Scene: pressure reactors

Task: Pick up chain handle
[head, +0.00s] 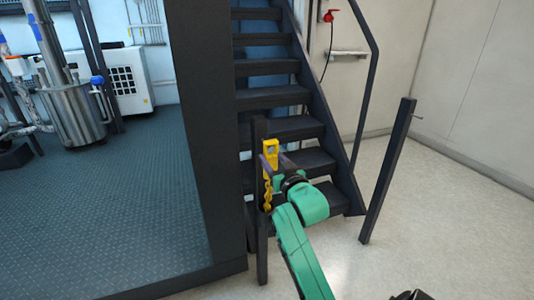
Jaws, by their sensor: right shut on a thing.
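The yellow chain handle (269,151) is at the top of a dark post in front of the stairs. A yellow chain (267,192) hangs down from it along the post. My right gripper (268,163), on the green arm, is shut on the handle, and its fingers hide part of it. My left gripper is not in view.
A dark staircase (275,97) rises behind the gripper. A second dark post (388,170) with a small hook leans in view at the right. A raised platform (120,215) with a metal reactor (75,112) is at the left. Pale floor (430,220) is clear at the right.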

